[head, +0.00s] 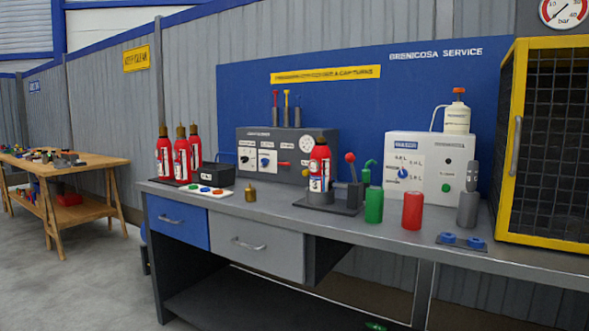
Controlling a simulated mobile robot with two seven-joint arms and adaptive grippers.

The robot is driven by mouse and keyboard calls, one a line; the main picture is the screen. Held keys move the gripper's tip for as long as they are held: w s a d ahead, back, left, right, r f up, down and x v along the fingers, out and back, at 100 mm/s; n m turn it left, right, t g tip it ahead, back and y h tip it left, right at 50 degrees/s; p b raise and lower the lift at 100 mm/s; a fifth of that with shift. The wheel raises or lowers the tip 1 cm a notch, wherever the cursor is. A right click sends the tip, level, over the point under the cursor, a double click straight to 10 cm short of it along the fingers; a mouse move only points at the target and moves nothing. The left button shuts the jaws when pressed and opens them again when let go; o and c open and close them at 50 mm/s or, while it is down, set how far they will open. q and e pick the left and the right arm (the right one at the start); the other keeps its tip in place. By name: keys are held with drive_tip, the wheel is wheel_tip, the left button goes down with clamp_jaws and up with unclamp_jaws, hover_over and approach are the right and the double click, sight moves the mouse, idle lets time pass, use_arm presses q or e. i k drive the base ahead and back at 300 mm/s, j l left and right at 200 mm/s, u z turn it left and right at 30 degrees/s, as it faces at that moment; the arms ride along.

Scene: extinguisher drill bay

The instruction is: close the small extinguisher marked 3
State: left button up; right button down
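A small red extinguisher (319,165) with a white label stands upright in a grey round holder (320,197) on a dark base plate. The mark on its label is too small to read for sure. Three more red extinguishers, at the left (164,158), middle (181,160) and right (195,152), stand close together at the bench's left end, with brass-coloured tops. Their marks are also unclear. A small brass-coloured part (250,194) stands alone on the bench between the two groups. Neither of my grippers is in view.
The grey bench (345,228) carries a green cylinder (374,205), a red cylinder (412,211), a white control box (432,170) and a grey panel box (262,160). A yellow-framed mesh cage (545,145) closes the right end. A wooden table (95,163) stands far left; open floor lies before it.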

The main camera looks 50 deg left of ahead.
sight(319, 164)
drive_tip(key=u, duration=1.55)
drive_tip(key=j+z, duration=0.1)
drive_tip(key=z, duration=0.35)
drive_tip(key=j+z, duration=0.15)
drive_tip(key=z, duration=0.25)
drive_tip(key=j+z, duration=0.15)
drive_tip(key=z, duration=0.3)
drive_tip(key=j+z, duration=0.25)
drive_tip(key=k+j+z, duration=0.2)
drive_tip(key=j, duration=0.25)
drive_tip(key=j+z, duration=0.25)
drive_tip(key=k+j+z, duration=0.15)
drive_tip(key=j, duration=0.25)
drive_tip(key=k+j+z, duration=0.1)
drive_tip(key=j, duration=0.25)
drive_tip(key=k+j+z, duration=0.15)
drive_tip(key=k+j, duration=0.45)
drive_tip(key=j, duration=0.2)
drive_tip(key=k+j, duration=0.3)
drive_tip(key=j, duration=0.2)
drive_tip(key=z, duration=0.05)
